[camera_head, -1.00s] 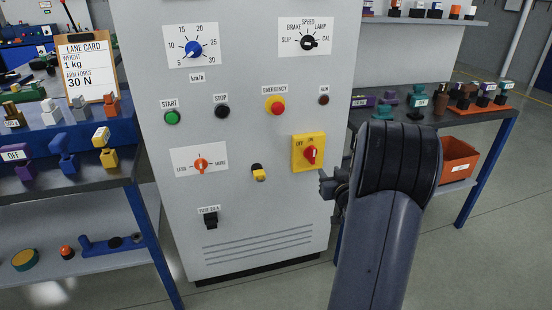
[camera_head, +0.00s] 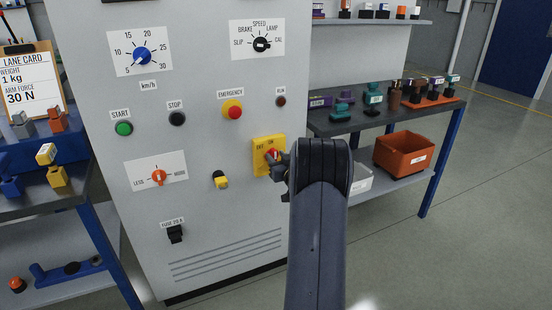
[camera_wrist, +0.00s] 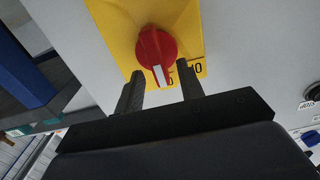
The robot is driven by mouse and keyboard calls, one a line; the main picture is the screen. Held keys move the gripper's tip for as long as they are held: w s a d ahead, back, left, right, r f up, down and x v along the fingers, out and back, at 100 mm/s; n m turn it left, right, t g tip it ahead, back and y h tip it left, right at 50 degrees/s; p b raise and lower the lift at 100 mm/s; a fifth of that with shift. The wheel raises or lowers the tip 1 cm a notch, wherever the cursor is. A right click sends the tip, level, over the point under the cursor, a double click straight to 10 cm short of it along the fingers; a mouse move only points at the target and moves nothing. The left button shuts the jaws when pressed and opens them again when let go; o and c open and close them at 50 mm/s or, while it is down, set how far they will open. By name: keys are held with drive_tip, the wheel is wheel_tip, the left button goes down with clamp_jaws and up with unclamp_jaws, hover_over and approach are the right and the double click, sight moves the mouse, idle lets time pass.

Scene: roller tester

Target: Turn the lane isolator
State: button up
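The lane isolator is a red rotary knob (camera_head: 271,154) on a yellow plate (camera_head: 261,168) marked OFF and ON, low on the right of the grey panel. In the wrist view the red knob (camera_wrist: 156,50) has a white mark that points down the picture, towards my gripper (camera_wrist: 160,86). My gripper's two dark fingers are apart, with a gap about as wide as the knob. The knob's lower edge shows at that gap; I cannot tell whether it touches a finger. In the head view my gripper (camera_head: 281,162) partly covers the knob.
The grey panel (camera_head: 205,205) carries a yellow-red emergency button (camera_head: 233,111), a green start button (camera_head: 124,129), a black selector (camera_head: 261,45) and a small yellow-capped switch (camera_head: 220,180). A bench with an orange bin (camera_head: 404,152) stands right. Another bench (camera_head: 80,195) stands left.

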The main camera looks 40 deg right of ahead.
drive_tip(key=shift+w+d, duration=0.1)
drive_tip(key=shift+w, duration=0.3)
clamp_jaws()
